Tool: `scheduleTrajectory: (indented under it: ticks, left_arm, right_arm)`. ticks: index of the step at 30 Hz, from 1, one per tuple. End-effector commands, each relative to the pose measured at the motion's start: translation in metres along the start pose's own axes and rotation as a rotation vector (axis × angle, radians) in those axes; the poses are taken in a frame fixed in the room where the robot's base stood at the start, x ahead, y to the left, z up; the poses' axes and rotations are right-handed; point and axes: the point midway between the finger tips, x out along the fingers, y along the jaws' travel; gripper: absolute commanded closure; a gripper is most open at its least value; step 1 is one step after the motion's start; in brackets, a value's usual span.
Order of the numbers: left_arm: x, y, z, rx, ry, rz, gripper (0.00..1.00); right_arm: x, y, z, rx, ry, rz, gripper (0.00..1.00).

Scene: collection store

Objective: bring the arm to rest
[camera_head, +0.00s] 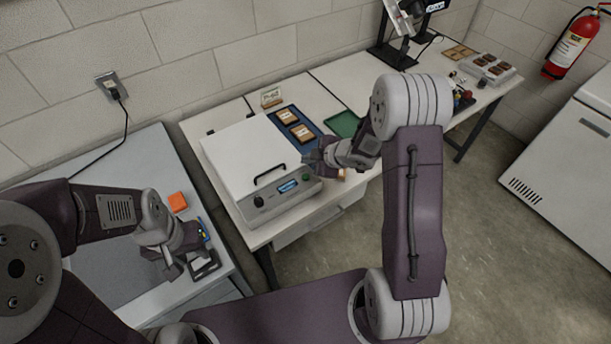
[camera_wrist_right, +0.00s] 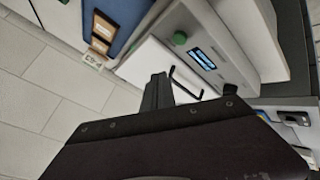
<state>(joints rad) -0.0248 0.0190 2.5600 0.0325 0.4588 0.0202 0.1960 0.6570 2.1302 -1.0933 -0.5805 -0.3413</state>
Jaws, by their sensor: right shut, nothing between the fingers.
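My right arm reaches across the head view, and its gripper (camera_head: 312,160) is shut and empty. It is near the front right of a white box-shaped device with a black handle (camera_head: 243,150). In the right wrist view the closed fingers (camera_wrist_right: 157,92) show in front of the device's handle, with its green button and lit display (camera_wrist_right: 203,58) beyond. My left gripper (camera_head: 184,266) hangs low over the grey table at left, beside a small dark frame-like object (camera_head: 205,265). Whether its fingers are apart is unclear.
A blue tray (camera_head: 281,119) with brown-and-white pieces and a green tray (camera_head: 343,124) lie right of the device. An orange block (camera_head: 178,202) sits on the grey table (camera_head: 110,270). A black stand (camera_head: 392,54) is farther back.

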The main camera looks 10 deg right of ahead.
Motion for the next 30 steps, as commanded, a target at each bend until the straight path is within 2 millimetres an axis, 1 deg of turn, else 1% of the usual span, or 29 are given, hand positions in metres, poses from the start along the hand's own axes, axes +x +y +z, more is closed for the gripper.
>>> scheduleTrajectory:
  ticks: [8, 9, 11, 13, 14, 15, 16, 17, 18, 19, 20, 21, 23, 24, 27, 30]
  left_arm:
    - [0.0, 0.0, 0.0, 0.0, 0.0, 0.0, 0.64]
    - [0.0, 0.0, 0.0, 0.0, 0.0, 0.0, 0.64]
    - [0.0, 0.0, 0.0, 0.0, 0.0, 0.0, 0.64]
    - [0.0, 0.0, 0.0, 0.0, 0.0, 0.0, 0.64]
    - [0.0, 0.0, 0.0, 0.0, 0.0, 0.0, 0.64]
    - [0.0, 0.0, 0.0, 0.0, 0.0, 0.0, 0.64]
    - [0.0, 0.0, 0.0, 0.0, 0.0, 0.0, 0.64]
    - [0.0, 0.0, 0.0, 0.0, 0.0, 0.0, 0.64]
    - [0.0, 0.0, 0.0, 0.0, 0.0, 0.0, 0.64]
    - [0.0, 0.0, 0.0, 0.0, 0.0, 0.0, 0.64]
    - [0.0, 0.0, 0.0, 0.0, 0.0, 0.0, 0.64]
    - [0.0, 0.0, 0.0, 0.0, 0.0, 0.0, 0.64]
    - [0.0, 0.0, 0.0, 0.0, 0.0, 0.0, 0.64]
    - [0.0, 0.0, 0.0, 0.0, 0.0, 0.0, 0.64]
    - [0.0, 0.0, 0.0, 0.0, 0.0, 0.0, 0.64]
    - [0.0, 0.0, 0.0, 0.0, 0.0, 0.0, 0.64]
  right_arm:
    - [0.0, -0.001, -0.001, -0.002, 0.001, -0.001, 1.0]
    - [0.0, 0.001, -0.006, -0.011, 0.007, 0.001, 1.0]
    - [-0.005, 0.011, -0.021, -0.041, 0.024, 0.022, 1.0]
    - [-0.021, 0.026, -0.051, -0.082, 0.053, 0.065, 1.0]
    - [-0.032, 0.033, -0.064, -0.076, 0.055, 0.096, 1.0]
    - [-0.047, 0.04, -0.073, -0.033, 0.028, 0.135, 1.0]
    - [-0.059, 0.042, -0.073, 0.029, -0.013, 0.161, 1.0]
    - [-0.072, 0.04, -0.069, 0.112, -0.064, 0.18, 1.0]
    - [-0.088, 0.031, -0.057, 0.247, -0.143, 0.194, 1.0]
    - [-0.1, 0.019, -0.048, 0.356, -0.201, 0.195, 1.0]
    - [-0.112, 0.003, -0.036, 0.473, -0.264, 0.188, 1.0]
    - [-0.125, -0.022, -0.022, 0.626, -0.344, 0.168, 1.0]
    - [-0.141, -0.059, -0.007, 0.824, -0.45, 0.126, 1.0]
    - [-0.149, -0.083, 0.001, 0.936, -0.515, 0.094, 1.0]
    - [-0.164, -0.131, 0.01, 1.143, -0.649, 0.016, 1.0]
    - [-0.174, -0.157, 0.01, 1.257, -0.732, -0.034, 1.0]
